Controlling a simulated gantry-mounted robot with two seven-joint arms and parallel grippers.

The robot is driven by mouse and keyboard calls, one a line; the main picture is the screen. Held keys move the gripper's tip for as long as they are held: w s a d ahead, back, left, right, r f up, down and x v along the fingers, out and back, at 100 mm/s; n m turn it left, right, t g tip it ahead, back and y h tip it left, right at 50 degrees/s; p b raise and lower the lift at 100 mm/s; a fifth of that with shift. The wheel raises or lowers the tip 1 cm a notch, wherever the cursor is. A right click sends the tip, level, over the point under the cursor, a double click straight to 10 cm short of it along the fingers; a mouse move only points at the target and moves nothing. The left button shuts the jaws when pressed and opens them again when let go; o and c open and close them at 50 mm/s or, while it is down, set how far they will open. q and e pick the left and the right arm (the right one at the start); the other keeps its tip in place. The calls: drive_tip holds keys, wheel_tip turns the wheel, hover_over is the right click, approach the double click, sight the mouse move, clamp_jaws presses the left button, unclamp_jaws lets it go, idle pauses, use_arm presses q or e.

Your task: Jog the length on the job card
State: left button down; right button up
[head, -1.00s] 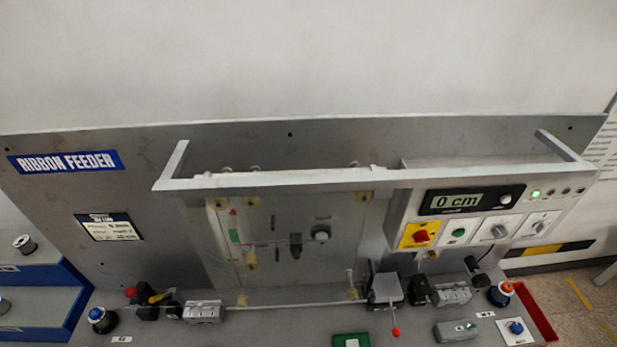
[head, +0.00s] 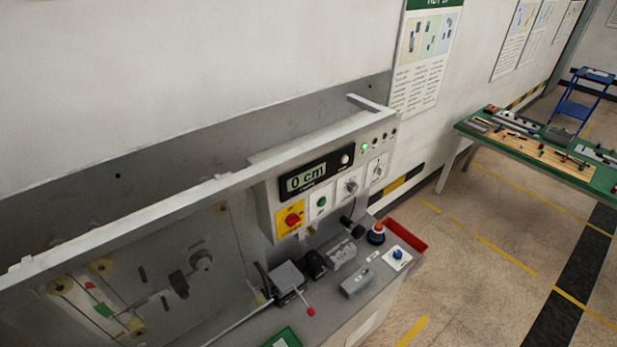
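The ribbon feeder's grey control box (head: 262,198) is in the middle of the head view. Its display (head: 303,181) reads "0 cm", with a light knob (head: 346,159) at its right end. Below are a red rotary switch on a yellow plate (head: 291,219), a green button (head: 322,202) and two grey selector knobs (head: 351,186) (head: 378,170). A green lamp (head: 365,147) is lit at the top right. A blue button on a white plate (head: 398,254) sits on the bench. The job card is out of view. Neither gripper is in view.
A small press with a red-tipped lever (head: 289,280) stands on the bench beside dark clamps. An orange-topped spool (head: 377,233) and a red bin (head: 405,236) are at the right end. A green-topped table (head: 540,150) stands farther right across open floor (head: 470,260).

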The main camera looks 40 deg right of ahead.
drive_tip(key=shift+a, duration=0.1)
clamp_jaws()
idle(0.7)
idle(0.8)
